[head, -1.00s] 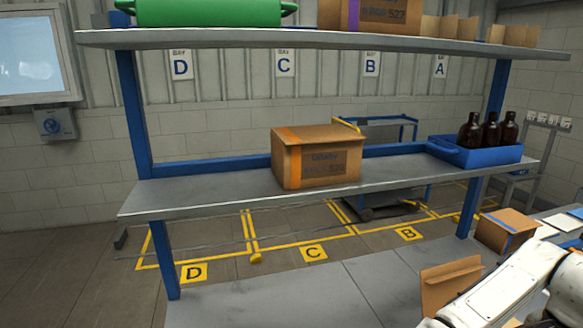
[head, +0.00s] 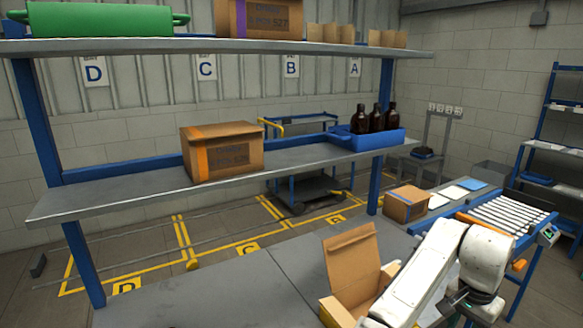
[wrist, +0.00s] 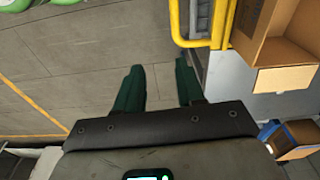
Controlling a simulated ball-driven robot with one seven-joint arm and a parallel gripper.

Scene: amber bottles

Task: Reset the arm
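My white arm (head: 430,272) shows at the lower right of the head view, bent, beside the open cardboard box (head: 352,258). In the wrist view my gripper (wrist: 160,80) has its two dark green fingers spread apart with nothing between them. Grey floor with a yellow line lies below the fingers. Three amber bottles (head: 376,118) stand upright in a blue tray (head: 378,141) on the middle shelf, away from the gripper.
A closed carton (head: 222,152) sits on the middle shelf (head: 110,196). A smaller carton (head: 406,204) and a roller conveyor (head: 505,217) are at the right. In the wrist view a yellow rail (wrist: 178,25) and an open box (wrist: 285,55) lie right of the fingers.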

